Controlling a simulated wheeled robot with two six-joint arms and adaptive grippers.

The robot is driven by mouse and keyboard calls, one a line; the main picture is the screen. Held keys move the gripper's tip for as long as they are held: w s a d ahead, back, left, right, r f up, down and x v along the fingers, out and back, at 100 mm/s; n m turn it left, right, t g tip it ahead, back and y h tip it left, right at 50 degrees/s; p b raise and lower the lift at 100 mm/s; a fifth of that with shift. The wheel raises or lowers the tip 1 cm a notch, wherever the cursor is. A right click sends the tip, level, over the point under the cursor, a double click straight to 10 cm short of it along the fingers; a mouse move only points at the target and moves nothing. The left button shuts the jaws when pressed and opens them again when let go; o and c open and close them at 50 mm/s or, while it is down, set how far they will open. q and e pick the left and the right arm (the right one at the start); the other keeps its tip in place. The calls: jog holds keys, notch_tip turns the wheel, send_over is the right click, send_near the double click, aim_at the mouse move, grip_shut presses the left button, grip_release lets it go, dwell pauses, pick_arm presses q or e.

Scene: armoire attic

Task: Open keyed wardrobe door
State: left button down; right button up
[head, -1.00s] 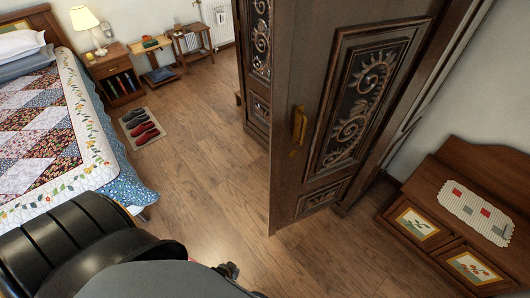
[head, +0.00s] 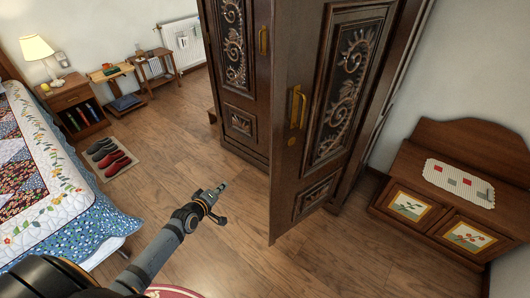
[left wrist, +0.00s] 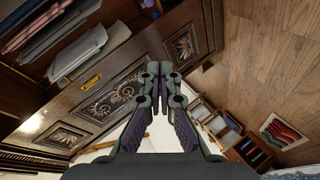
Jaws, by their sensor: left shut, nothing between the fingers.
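The dark wooden wardrobe stands at the upper middle of the head view. Its near door (head: 283,185) stands open, swung out from the front, with a carved panel, a brass handle (head: 297,106) and a small brass lock plate (head: 292,141). I cannot make out a key. The other door (head: 235,75) has its own brass handle (head: 263,40). My left gripper (head: 221,187) is shut and empty, left of the open door's edge and apart from it. In the left wrist view the shut fingers (left wrist: 155,72) show before carved panels (left wrist: 118,97). My right gripper is out of view.
Folded clothes (left wrist: 80,52) lie inside the wardrobe. A bed (head: 65,215) is at left, with slippers (head: 108,157) on a mat beside it. A low cabinet (head: 385,205) stands at right. Wooden floor (head: 170,165) lies clear between bed and wardrobe.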

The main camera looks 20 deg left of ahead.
pick_arm(q)
jog(key=w+d+r+n+t+h+b, duration=0.2)
jog(key=d+r, duration=0.2)
jog(key=r, duration=0.5)
jog(key=w+d+r+n+t+h+b, duration=0.15)
jog(key=d+r, duration=0.25)
jog(key=r, duration=0.6)
jog(key=w+d, duration=0.6)
jog(key=shift+w+f+h, duration=0.35)
jog(key=shift+w, duration=0.05)
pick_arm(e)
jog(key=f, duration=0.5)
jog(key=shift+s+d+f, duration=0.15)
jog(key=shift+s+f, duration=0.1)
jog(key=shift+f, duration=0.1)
pick_arm(q)
jog(key=shift+m+t, duration=0.25)
